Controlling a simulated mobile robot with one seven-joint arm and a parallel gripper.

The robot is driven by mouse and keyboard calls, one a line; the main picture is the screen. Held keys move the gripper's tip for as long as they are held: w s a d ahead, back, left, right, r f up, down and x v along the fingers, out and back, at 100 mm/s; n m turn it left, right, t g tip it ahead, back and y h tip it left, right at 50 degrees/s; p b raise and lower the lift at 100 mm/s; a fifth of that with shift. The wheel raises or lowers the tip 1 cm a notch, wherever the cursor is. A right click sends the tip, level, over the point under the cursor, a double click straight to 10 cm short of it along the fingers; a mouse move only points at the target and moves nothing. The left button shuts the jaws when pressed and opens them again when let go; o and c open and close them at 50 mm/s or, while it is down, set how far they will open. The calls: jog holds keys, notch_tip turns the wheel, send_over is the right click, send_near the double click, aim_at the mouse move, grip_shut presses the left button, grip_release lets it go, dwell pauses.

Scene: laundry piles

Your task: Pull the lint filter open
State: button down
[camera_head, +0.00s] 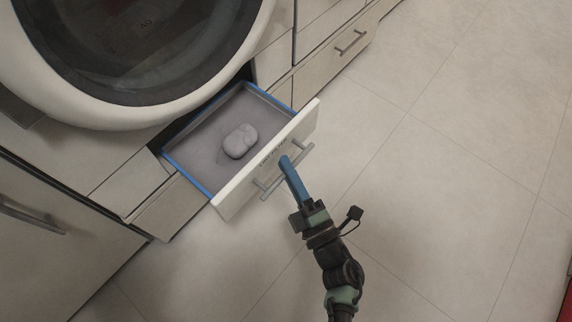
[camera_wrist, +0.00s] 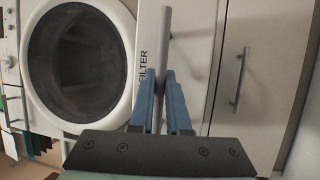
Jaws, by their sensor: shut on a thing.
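The lint filter is a drawer with a white front (camera_head: 232,198) below the round dryer door, and it stands well out of its slot in the head view. Its tray has blue edges and a grey floor (camera_head: 195,152), with a rounded grey lump (camera_head: 240,141) lying on it. A grey bar handle (camera_head: 269,190) runs along the front, and it also shows in the wrist view (camera_wrist: 165,32) beside the word "FILTER". My gripper (camera_head: 285,162) has its blue fingers shut on this handle. The fingers (camera_wrist: 160,78) partly hide the bar in the wrist view.
The dryer's round door (camera_head: 135,50) is shut above the drawer. A cabinet with a bar handle (camera_head: 350,42) stands to the right, and another handle (camera_head: 30,214) is at the left. The tiled floor (camera_head: 440,190) in front is clear.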

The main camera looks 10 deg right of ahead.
jog(key=c, duration=0.9)
grip_release()
jog(key=p+v, duration=0.2)
jog(key=v, duration=1.1)
jog(key=shift+f+p, duration=0.15)
jog(key=shift+p, duration=0.25)
